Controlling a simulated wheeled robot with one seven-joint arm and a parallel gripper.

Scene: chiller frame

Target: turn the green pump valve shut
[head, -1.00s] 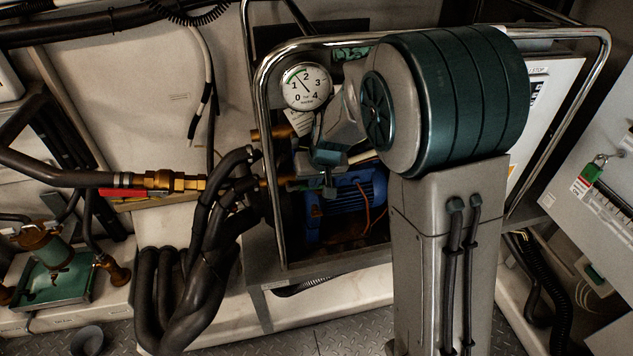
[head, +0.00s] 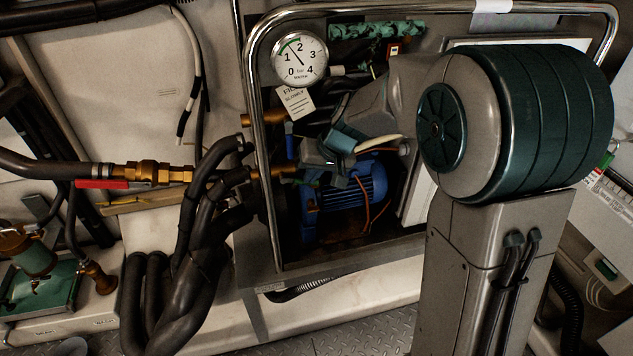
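My gripper (head: 323,172) reaches into the chrome-tubed frame, just in front of the blue pump motor (head: 352,188). Its fingers are small and dark here, and I cannot tell how far apart they are. A brass fitting (head: 264,173) enters the frame from the left, level with the fingers. A small green piece, which looks like the green valve handle (head: 289,181), shows at the fitting's right end, close to the fingers. My gripper partly hides this area, and I cannot tell whether it touches the handle.
A pressure gauge (head: 300,59) and a hanging paper tag (head: 295,102) are above the gripper. The chrome tube (head: 262,140) stands close on the left. Black hoses (head: 205,215) crowd outside it. A red-handled brass valve (head: 103,184) is farther left. My own arm blocks the right side.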

